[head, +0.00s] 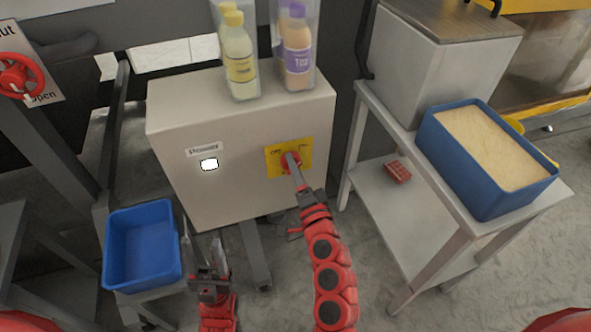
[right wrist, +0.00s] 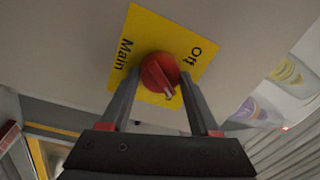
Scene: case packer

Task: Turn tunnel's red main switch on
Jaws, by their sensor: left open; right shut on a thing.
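The red main switch (head: 285,157) sits on a yellow plate (head: 306,148) on the front of the beige cabinet (head: 240,110). My right gripper (head: 291,160) is shut on the switch. In the right wrist view its fingers (right wrist: 158,80) stand on both sides of the red knob (right wrist: 160,70). The knob's pale pointer mark is turned toward the lower right of that view, away from the "Off" print. Part of the lettering is hidden by a finger. My left gripper (head: 205,255) is open and empty, low in front of the cabinet, beside the blue bin.
A white indicator (head: 209,164) under the "Power" label looks bright. Bottles (head: 240,60) stand on the cabinet top. An empty blue bin (head: 143,245) is at left, a filled blue crate (head: 470,180) on a table at right. A red handwheel (head: 20,75) is at far left.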

